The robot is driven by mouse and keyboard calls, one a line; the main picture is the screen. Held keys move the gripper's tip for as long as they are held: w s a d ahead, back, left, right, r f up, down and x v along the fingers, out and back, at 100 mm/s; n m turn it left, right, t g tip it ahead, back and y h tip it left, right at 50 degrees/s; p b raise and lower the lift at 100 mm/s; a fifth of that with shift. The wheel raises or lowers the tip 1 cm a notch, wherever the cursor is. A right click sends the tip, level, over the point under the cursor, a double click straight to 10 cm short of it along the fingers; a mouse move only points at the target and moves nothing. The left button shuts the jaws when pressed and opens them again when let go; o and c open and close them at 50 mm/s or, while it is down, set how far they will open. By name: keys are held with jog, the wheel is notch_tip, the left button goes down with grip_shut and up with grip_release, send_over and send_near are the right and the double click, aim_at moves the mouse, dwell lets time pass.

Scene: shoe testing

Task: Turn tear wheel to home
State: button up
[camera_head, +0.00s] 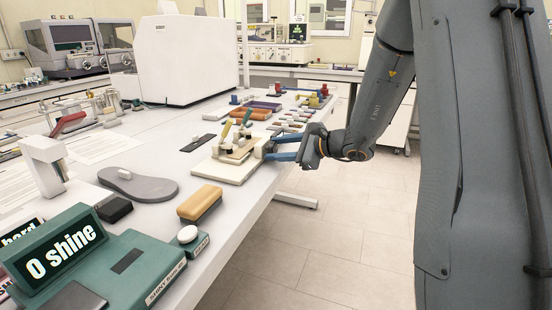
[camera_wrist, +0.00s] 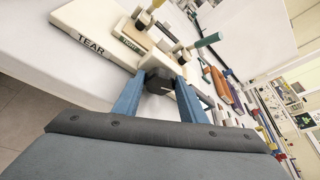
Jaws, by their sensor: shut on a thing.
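The tear tester is a cream block (camera_head: 224,168) near the table's right edge; the wrist view shows its base (camera_wrist: 84,26) with the label TEAR. A dark wheel or knob (camera_wrist: 159,84) sits at the tester's near end, between my fingers. My gripper (camera_wrist: 160,88) has blue fingers and is shut on this dark wheel; it also shows in the head view (camera_head: 272,152), reaching in from the right. The fingers hide parts of the wheel, and I cannot read its setting. Levers with yellow and green handles stand on top of the tester.
A tan brush-like block (camera_head: 200,204), a grey sole (camera_head: 138,184) and a green shine gauge (camera_head: 130,268) lie nearer on the table. Several small coloured pieces lie beyond the tester. The floor right of the table is clear.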

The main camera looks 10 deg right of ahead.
jog(key=shift+d+n+t+b, duration=0.1)
jog(key=shift+n+t+b, duration=0.25)
jog(key=shift+b, duration=0.6)
jog(key=o, duration=1.1)
jog(key=shift+c, duration=0.2)
